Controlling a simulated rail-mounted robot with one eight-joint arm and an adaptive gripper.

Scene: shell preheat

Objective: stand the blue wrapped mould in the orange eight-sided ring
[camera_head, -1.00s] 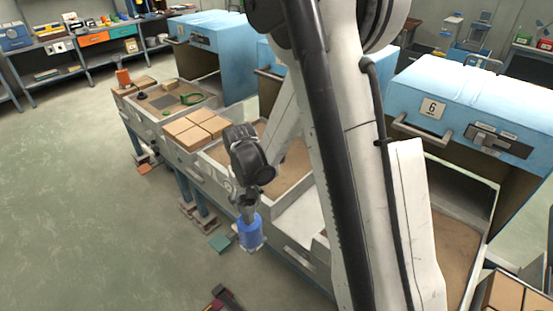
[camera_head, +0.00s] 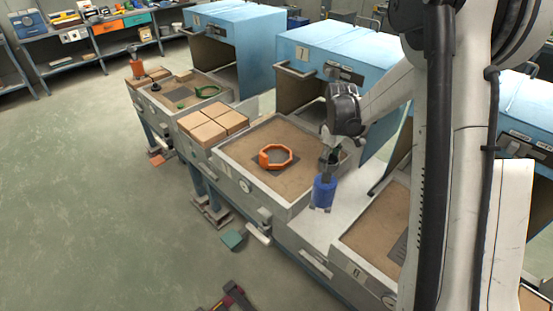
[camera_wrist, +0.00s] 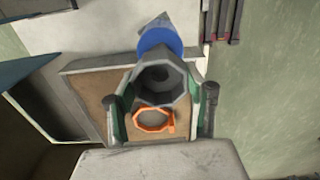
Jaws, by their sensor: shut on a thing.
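The orange eight-sided ring (camera_head: 264,158) lies on the brown bed of the middle tray. It also shows in the wrist view (camera_wrist: 136,122), beyond the mould. My gripper (camera_head: 331,160) is shut on the blue wrapped mould (camera_head: 323,193) and holds it hanging upright, to the right of the ring in the head view. The mould looks apart from the ring. In the wrist view, the fingers of my gripper (camera_wrist: 162,100) lie on either side of the mould's grey, open, many-sided end, with the blue wrap (camera_wrist: 158,38) beyond.
The ring's tray (camera_head: 240,180) has raised grey walls. A pale bench surface (camera_head: 340,225) lies right of it. Light brown blocks (camera_head: 212,124) stand at its left. A green ring (camera_head: 208,91) lies in the farther tray. A blue oven (camera_head: 340,50) stands behind.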

